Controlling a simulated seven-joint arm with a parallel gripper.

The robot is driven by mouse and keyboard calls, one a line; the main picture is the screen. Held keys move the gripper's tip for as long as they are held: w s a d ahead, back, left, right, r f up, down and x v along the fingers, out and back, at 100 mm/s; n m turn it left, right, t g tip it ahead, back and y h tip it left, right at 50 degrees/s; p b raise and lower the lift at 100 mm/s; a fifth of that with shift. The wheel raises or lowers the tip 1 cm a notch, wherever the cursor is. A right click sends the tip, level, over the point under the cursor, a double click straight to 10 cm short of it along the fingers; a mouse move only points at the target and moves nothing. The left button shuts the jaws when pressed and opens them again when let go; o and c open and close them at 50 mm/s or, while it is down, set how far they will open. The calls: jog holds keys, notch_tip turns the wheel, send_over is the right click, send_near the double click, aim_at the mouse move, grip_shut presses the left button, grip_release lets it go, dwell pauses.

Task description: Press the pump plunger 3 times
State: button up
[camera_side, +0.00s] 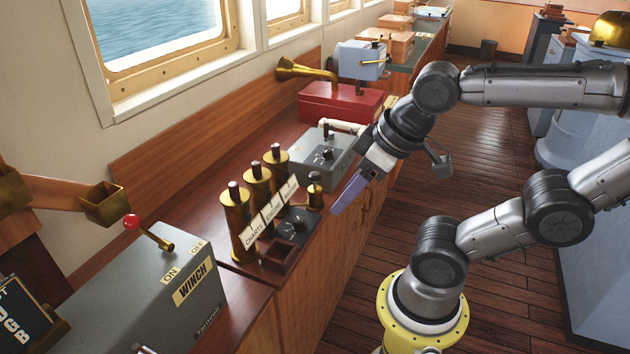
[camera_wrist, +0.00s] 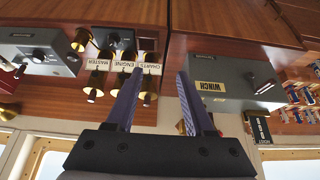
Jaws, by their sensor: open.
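A small brass piece with a dark knob on top (camera_side: 314,190) stands upright at the counter's front edge; it looks like the pump and its plunger. In the wrist view, where the scene is upside down, it shows at the upper left (camera_wrist: 81,39). My gripper (camera_side: 347,196) is open and empty. It hangs just right of the pump in the side view, apart from it, over the counter's front edge. In the wrist view, my gripper's fingers (camera_wrist: 160,73) are spread, with nothing between them and the pump off to their left.
Three brass cylinders (camera_side: 238,222) with labels stand left of the pump. A small dark knob box (camera_side: 293,226) and a wooden tray (camera_side: 278,256) sit nearby. The grey winch box (camera_side: 150,290) has a red-tipped lever. A grey box (camera_side: 325,157) and red case (camera_side: 340,103) stand behind.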

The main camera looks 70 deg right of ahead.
grip_shut()
dwell(1.4)
